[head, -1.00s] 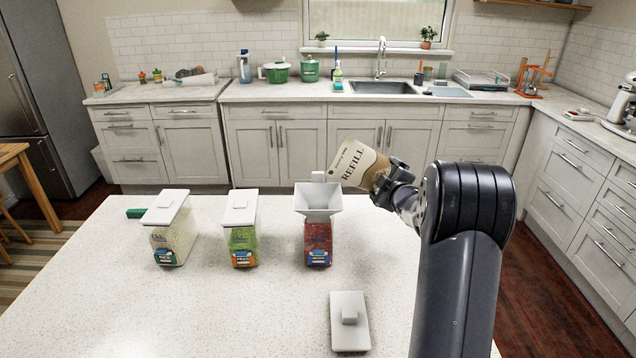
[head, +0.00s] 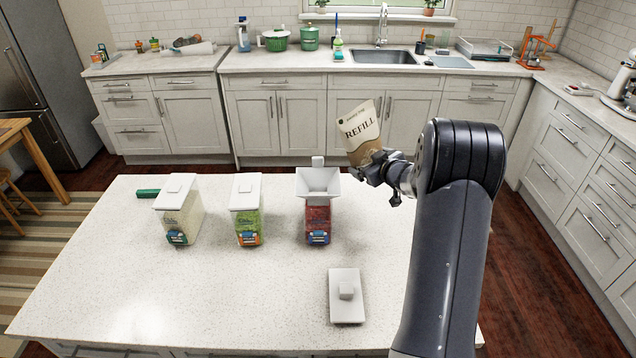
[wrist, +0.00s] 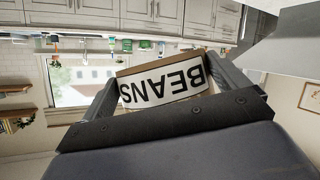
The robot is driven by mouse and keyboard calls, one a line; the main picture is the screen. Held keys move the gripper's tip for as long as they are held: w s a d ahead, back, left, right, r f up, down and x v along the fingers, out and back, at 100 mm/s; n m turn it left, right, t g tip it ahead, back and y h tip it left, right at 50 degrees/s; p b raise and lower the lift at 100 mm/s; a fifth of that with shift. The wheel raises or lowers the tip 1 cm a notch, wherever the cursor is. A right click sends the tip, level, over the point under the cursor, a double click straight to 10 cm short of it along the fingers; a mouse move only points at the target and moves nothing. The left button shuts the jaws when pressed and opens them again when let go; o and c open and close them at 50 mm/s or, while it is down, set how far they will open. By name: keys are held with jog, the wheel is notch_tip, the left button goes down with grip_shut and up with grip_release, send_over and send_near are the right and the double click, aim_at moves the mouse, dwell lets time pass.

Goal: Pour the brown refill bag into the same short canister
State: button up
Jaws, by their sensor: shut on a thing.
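The brown refill bag (head: 361,134), with a cream panel marked REFILL, is held by my gripper (head: 373,164) above the island, right of the funnel. It stands nearly upright, leaning slightly left. In the wrist view the bag (wrist: 163,84) shows a label reading BEANS between my gripper's two fingers (wrist: 180,95). The short canister (head: 318,222) holds dark red contents and has a white funnel (head: 318,183) on top. The bag is apart from the funnel. A white lid (head: 346,305) lies on the counter in front of the canister.
Two canisters with white lids stand to the left, one with pale contents (head: 180,220) and one green (head: 247,222). A dark green item (head: 147,193) lies at the island's left back edge. The island's front left (head: 120,310) is clear.

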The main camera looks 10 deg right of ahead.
jog(key=shift+r, duration=1.45)
